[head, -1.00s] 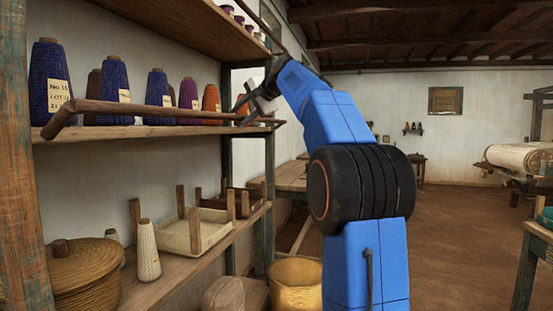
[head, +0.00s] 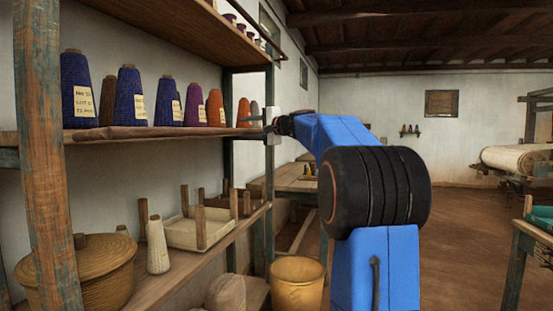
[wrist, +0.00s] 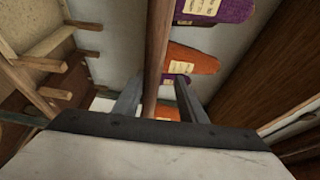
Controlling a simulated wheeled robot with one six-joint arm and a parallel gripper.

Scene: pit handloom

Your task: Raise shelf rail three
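The brown wooden rail (head: 165,132) lies low along the front edge of the middle shelf, in front of the yarn cones. Its right end is close to my gripper (head: 271,128) at the shelf's far end. In the wrist view the rail (wrist: 158,50) runs down between the two fingers of my gripper (wrist: 160,98). The fingers are apart, with a visible gap on the right side of the rail. The rail sits nearer the left finger; whether it touches is unclear.
Blue, purple and orange yarn cones (head: 128,95) stand behind the rail. An upright post (head: 47,150) rises at the left. The lower shelf holds a lidded basket (head: 85,275), a pale cone (head: 157,247) and a tray (head: 185,233). A yellow bucket (head: 297,285) stands below. Open floor lies right.

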